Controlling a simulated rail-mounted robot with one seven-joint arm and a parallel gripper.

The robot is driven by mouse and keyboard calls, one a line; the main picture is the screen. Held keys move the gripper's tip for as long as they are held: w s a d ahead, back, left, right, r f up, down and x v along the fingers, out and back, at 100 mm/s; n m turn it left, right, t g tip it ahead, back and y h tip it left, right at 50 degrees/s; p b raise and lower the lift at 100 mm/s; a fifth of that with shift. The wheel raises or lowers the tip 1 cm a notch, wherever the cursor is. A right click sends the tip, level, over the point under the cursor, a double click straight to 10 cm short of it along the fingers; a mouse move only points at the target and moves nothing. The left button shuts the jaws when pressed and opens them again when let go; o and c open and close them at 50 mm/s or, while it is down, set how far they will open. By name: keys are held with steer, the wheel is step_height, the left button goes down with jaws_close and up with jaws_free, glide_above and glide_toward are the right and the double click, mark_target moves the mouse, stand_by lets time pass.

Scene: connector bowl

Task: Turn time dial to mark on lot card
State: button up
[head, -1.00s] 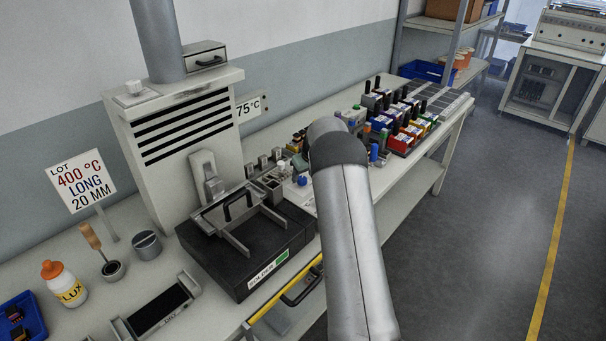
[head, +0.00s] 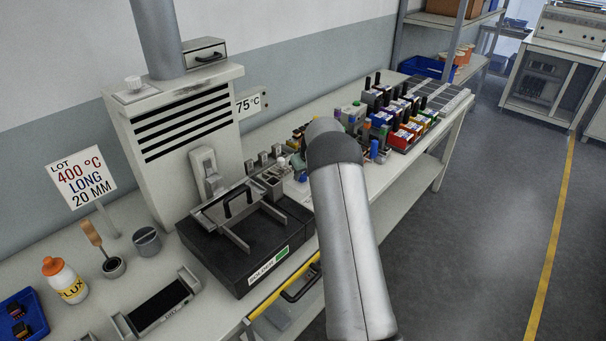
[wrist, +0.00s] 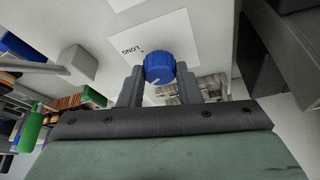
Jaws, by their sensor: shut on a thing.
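The lot card (head: 82,182) stands on a post at the left in the head view and reads LOT 400 °C, LONG, 20 MM. The blue time dial (wrist: 159,65) is a round ribbed knob with a pale pointer line, in front of a white label plate (wrist: 178,36). The word LONG and a small mark beside it show on the plate, up and left of the dial. The pointer line sits on the dial's lower left face. My gripper (wrist: 159,76) is shut on the dial, one finger on each side. In the head view my arm hides the gripper.
The black solder unit (head: 245,243) with a metal frame on top stands left of my arm, before the vented hood (head: 185,125). Several coloured blocks (head: 405,125) stand beyond my arm. A flux bottle (head: 66,280) stands front left. The floor at right is open.

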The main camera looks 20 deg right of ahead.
steer(key=shift+f, duration=0.1)
steer(key=shift+a+f+m+h+b, duration=0.15)
steer(key=shift+m+h+b, duration=0.35)
steer(key=shift+m+b, duration=0.65)
steer(key=m+h+b, duration=0.1)
steer(key=m, duration=0.1)
steer(key=shift+m, duration=0.35)
steer(key=m, duration=0.2)
steer(key=m+g+h, duration=0.1)
steer(key=m, duration=0.1)
steer(key=m+h, duration=0.1)
steer(key=m, duration=0.1)
steer(key=shift+w+a+r+g+b, duration=0.15)
steer(key=shift+r+g+b, duration=0.15)
steer(key=shift+b, duration=0.1)
steer(key=shift+m, duration=0.4)
steer(key=o, duration=1)
steer(key=shift+c, duration=0.2)
steer(key=b+v, duration=0.2)
steer(key=v, duration=1.5)
steer(key=shift+a+r, duration=0.15)
steer(key=shift+a, duration=0.05)
